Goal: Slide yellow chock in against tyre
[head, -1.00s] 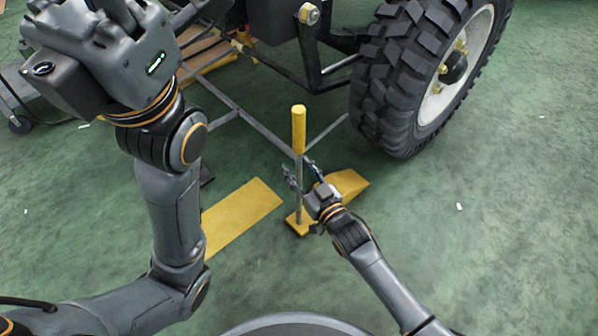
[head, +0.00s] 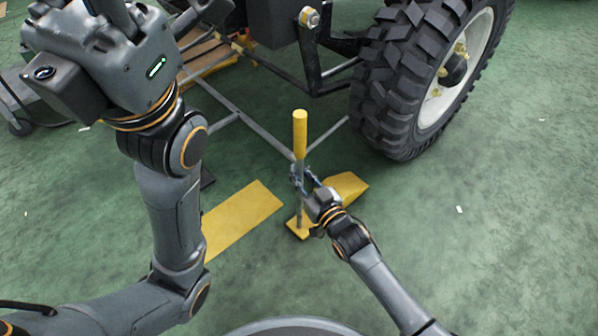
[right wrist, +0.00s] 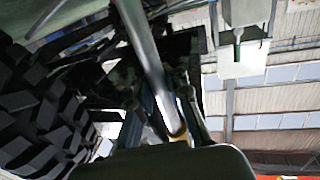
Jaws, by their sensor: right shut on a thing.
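The yellow chock (head: 345,186) lies on the green floor, in front of and apart from the black treaded tyre (head: 385,105). An upright grey rod (head: 299,212) with a yellow grip (head: 300,135) rises from its near end. My right gripper (head: 302,178) is shut on the rod below the yellow grip. In the right wrist view the rod (right wrist: 147,50) runs down between the fingers (right wrist: 170,115), and the tyre (right wrist: 40,115) fills the left. My left gripper (head: 110,55) is at the upper left, its fingers mostly cut off by the frame.
A flat yellow strip (head: 240,215) lies on the floor left of the chock. Grey bars (head: 235,110) run low behind the rod, below the dark chassis (head: 280,40). Floor to the right is clear apart from small white scraps (head: 459,209).

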